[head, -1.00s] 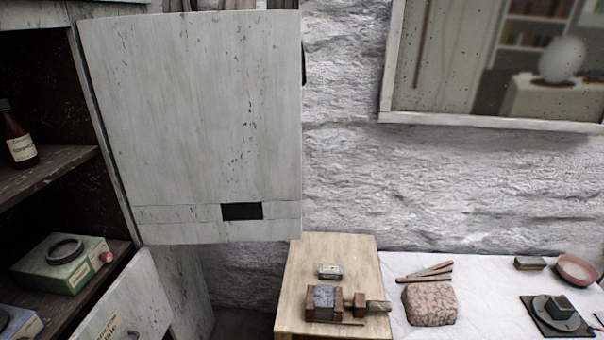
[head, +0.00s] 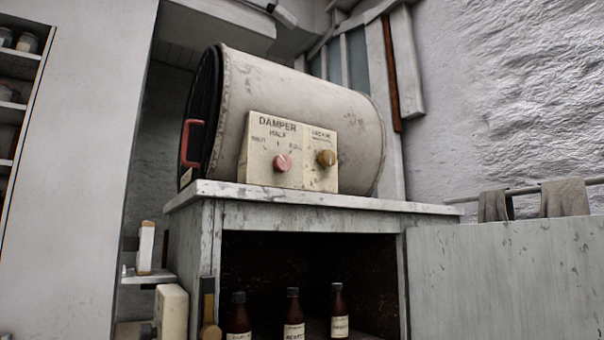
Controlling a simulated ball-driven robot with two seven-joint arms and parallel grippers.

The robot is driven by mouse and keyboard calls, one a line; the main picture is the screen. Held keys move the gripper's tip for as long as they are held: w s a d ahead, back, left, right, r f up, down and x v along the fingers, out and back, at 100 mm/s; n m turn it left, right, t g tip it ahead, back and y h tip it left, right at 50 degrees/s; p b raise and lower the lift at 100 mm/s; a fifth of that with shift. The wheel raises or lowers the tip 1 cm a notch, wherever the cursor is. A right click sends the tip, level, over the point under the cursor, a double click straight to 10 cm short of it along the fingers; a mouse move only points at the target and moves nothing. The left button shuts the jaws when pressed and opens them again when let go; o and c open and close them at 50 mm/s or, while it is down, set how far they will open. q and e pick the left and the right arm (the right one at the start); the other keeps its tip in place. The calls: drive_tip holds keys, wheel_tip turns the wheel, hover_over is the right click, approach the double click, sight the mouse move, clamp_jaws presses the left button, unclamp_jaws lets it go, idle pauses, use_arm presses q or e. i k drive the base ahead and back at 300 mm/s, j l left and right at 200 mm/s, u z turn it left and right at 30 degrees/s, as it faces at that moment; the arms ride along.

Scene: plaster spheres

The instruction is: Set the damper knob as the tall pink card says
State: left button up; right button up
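The damper knob (head: 282,162) is round and pink. It sits on a pale panel (head: 263,177) on the side of a large whitish drum (head: 300,95). The panel reads "DAMPER", with "HALF" above the knob and smaller words to its left and right that are hard to read. The knob's pointer direction is too small to tell. I see no tall pink card in this view. Neither of my grippers is in view.
The drum has a red handle (head: 191,143) and rests on a worn white cabinet (head: 325,199). Several brown bottles (head: 293,318) stand inside. A pale open door (head: 490,275) fills the lower right.

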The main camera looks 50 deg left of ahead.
sight(282, 164)
drive_tip(key=u, duration=1.7)
drive_tip(key=j+z, duration=0.45)
drive_tip(key=j, duration=2.2)
drive_tip(key=l+u, duration=0.15)
drive_tip(key=u, duration=0.3)
drive_tip(key=i+l+u, duration=0.1)
drive_tip(key=u, duration=0.35)
drive_tip(key=l+u, duration=0.3)
drive_tip(key=u, duration=0.15)
drive_tip(key=l+u, duration=0.15)
drive_tip(key=l, duration=0.25)
drive_tip(key=k+l+u, duration=0.15)
drive_tip(key=l, duration=0.2)
drive_tip(key=k+l+u, duration=0.15)
drive_tip(key=l, duration=0.2)
drive_tip(key=l+u, duration=0.15)
drive_tip(key=l, duration=0.2)
drive_tip(key=k+l+u, duration=0.15)
drive_tip(key=k+l, duration=0.05)
drive_tip(key=l, duration=0.1)
